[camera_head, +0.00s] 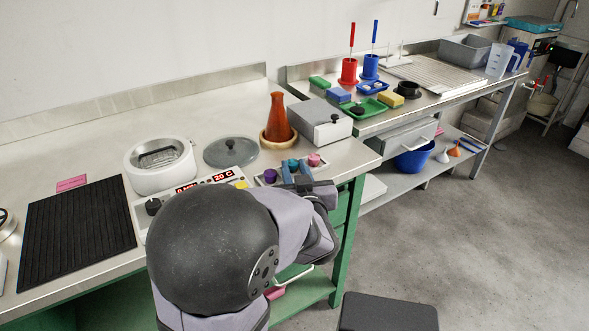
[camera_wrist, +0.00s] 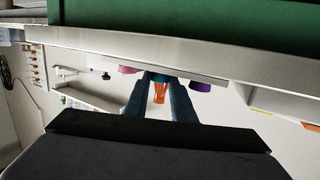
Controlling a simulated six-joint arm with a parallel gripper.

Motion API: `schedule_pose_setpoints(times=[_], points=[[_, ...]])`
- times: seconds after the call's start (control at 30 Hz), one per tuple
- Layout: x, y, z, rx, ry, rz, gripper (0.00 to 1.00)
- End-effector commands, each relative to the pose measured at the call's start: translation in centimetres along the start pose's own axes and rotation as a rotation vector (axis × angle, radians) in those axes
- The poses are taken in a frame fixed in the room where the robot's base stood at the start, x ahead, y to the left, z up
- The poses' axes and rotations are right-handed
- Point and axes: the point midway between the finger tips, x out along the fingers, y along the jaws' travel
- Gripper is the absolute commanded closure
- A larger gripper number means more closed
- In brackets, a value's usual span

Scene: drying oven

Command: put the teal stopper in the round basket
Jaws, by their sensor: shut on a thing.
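The teal stopper (camera_head: 292,163) sits between a purple stopper (camera_head: 270,175) and a pink stopper (camera_head: 314,160), near the bench's front edge. My gripper (camera_head: 294,169) has its blue fingers around it, shut on it. In the wrist view the teal stopper (camera_wrist: 160,77) shows between the fingertips (camera_wrist: 160,86), with the pink and purple ones on either side. I cannot tell whether it is lifted off its holder. The round basket (camera_head: 159,157) is a wire basket inside the open white round oven (camera_head: 137,176) at left. My arm hides part of the oven's front panel.
The grey lid (camera_head: 231,152) lies on the bench right of the oven. An orange flask (camera_head: 278,120) stands in a wooden ring behind the stoppers, beside a grey box (camera_head: 320,121). A black ribbed mat (camera_head: 77,228) lies left. Some bench between lid and oven is bare.

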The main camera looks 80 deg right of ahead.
Motion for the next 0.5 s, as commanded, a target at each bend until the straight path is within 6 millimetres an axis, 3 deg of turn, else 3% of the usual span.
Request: schedule_pose_setpoints(times=[0.07,0.1,0.17,0.5], points=[[0.05,0.00,0.37,0.000,0.000,0.000,1.00],[0.06,0.00,0.39,0.000,0.000,0.000,0.75],[0.04,0.00,0.30,0.000,0.000,0.000,0.61],[0.05,0.00,0.32,0.000,0.000,0.000,0.59]])
